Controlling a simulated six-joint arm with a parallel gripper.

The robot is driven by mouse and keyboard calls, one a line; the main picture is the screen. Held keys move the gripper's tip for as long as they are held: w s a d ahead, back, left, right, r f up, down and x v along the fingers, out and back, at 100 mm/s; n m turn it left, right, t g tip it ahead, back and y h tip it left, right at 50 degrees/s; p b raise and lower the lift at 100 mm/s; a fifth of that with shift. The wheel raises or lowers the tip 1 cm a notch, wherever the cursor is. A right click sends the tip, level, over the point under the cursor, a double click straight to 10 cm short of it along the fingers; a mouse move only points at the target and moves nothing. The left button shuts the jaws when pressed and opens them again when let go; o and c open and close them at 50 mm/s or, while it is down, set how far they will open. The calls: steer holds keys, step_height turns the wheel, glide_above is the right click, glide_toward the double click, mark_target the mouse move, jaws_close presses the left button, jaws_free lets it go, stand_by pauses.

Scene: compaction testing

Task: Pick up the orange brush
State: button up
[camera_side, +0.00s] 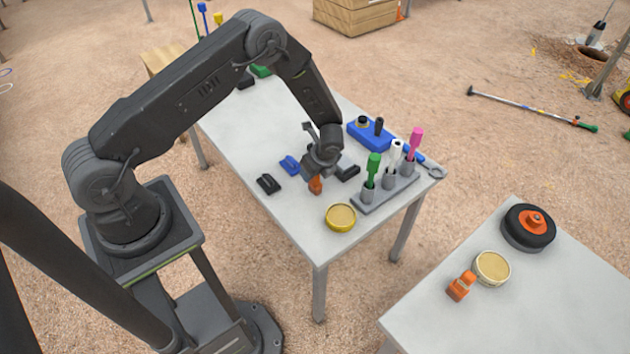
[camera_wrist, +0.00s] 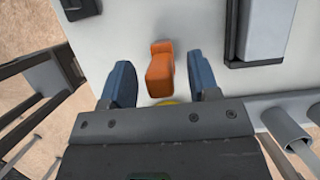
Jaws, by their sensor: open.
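The orange brush (camera_side: 315,187) lies on the grey table under my gripper (camera_side: 319,172), which partly hides it in the side view. In the wrist view the orange brush (camera_wrist: 160,72) shows between the two blue-grey fingers of my gripper (camera_wrist: 163,84), with a gap on each side. The fingers are apart and hold nothing. I cannot tell from these views how far above the tabletop the fingertips are.
A yellow tin (camera_side: 341,217) stands near the front edge. A grey holder (camera_side: 375,203) with upright green, white and pink tools stands right. A second table (camera_side: 560,310) is at lower right.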

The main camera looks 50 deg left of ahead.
steer(key=shift+a+f, duration=0.3)
steer(key=shift+f, duration=0.3)
steer(key=shift+c, duration=0.4)
steer(key=c, duration=0.9)
